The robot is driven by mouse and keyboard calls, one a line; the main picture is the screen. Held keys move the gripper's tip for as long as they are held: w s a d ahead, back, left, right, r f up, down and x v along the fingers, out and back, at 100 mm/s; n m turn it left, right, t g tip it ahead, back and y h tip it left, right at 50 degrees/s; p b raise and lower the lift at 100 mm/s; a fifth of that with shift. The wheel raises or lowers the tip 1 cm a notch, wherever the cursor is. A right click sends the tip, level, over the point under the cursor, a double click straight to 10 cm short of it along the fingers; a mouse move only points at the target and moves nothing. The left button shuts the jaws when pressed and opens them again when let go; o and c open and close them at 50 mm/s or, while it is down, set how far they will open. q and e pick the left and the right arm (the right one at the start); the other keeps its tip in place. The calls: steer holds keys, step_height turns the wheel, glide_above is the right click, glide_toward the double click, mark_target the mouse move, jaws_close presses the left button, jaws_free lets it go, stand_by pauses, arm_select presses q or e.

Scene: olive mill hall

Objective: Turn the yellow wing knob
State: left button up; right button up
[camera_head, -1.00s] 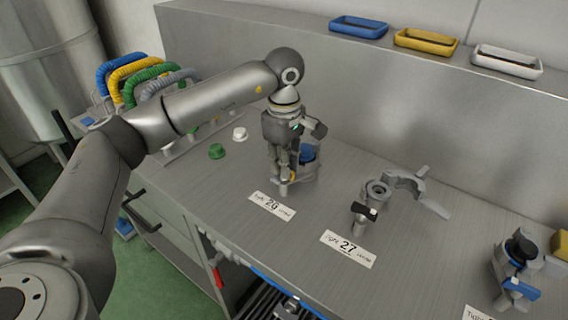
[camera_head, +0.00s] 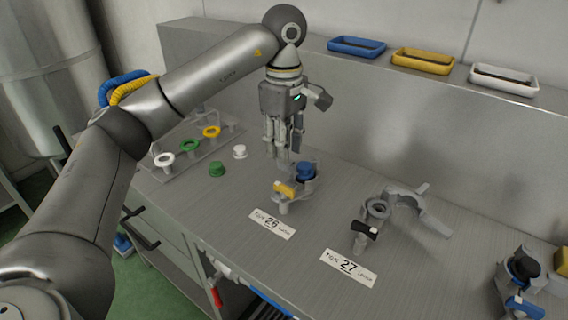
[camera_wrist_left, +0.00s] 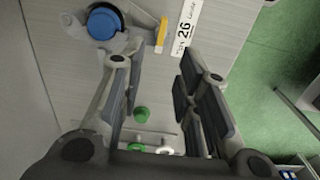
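The yellow wing knob (camera_head: 285,190) sits on the grey fitting beside the blue round cap (camera_head: 305,171), behind the label marked 26 (camera_head: 272,224). In the left wrist view the yellow knob (camera_wrist_left: 162,35) shows edge-on near the top, between the blue cap (camera_wrist_left: 102,22) and the label. My left gripper (camera_head: 283,148) hangs above the fitting, pointing down, apart from the knob. In the left wrist view its fingers (camera_wrist_left: 155,68) are spread with nothing between them. My right gripper is in neither view.
A second fitting with a black knob (camera_head: 364,230) stands behind label 27 (camera_head: 348,267). Another with a blue knob (camera_head: 524,307) is at the lower right. Green (camera_head: 217,169) and white (camera_head: 239,151) caps stand left of my gripper. Trays (camera_head: 357,47) line the rear ledge.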

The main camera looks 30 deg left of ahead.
arm_select(q)
steer(key=shift+r, duration=0.8)
